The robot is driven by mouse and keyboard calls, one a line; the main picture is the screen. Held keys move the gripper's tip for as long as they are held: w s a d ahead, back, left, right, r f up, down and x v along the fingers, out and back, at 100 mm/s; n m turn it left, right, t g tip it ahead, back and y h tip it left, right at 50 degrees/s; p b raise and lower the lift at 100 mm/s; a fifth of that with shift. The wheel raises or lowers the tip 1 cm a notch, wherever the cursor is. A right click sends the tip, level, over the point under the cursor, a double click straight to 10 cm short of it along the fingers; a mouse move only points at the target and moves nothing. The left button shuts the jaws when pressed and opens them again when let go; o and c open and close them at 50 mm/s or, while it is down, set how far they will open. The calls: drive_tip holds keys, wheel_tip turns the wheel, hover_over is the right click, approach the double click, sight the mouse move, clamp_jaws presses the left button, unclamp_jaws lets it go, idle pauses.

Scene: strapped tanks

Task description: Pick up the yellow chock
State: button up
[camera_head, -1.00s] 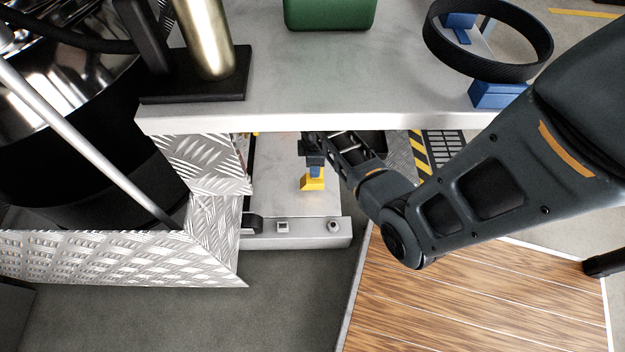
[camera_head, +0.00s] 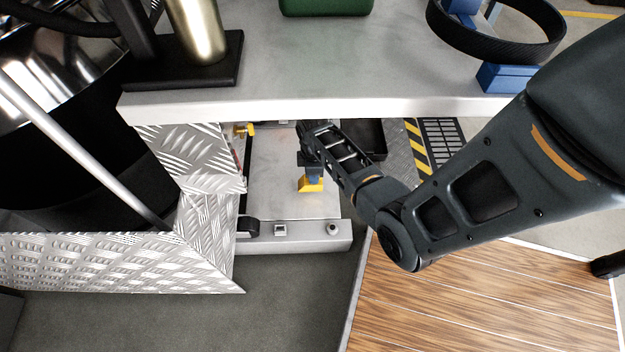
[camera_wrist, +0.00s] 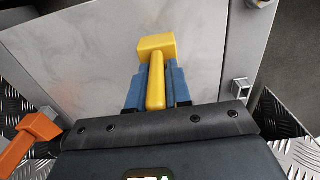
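The yellow chock (camera_head: 311,186) is under the raised grey shelf, over the pale metal plate (camera_head: 290,204). In the wrist view the chock (camera_wrist: 156,46) has a block at its far end and a straight handle running back towards my wrist. My gripper (camera_wrist: 157,88) has its blue fingers one on each side of this handle, close against it. In the head view my gripper (camera_head: 313,172) reaches in from the right and covers the upper part of the chock. Whether the chock touches the plate is hard to tell.
Tread-plate metal (camera_head: 190,160) stands left of the pale plate, with a small yellow fitting (camera_head: 245,130) behind. An orange handle (camera_wrist: 36,130) shows at the left of the wrist view. A black tray (camera_head: 370,138) lies to the right.

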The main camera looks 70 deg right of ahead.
clamp_jaws()
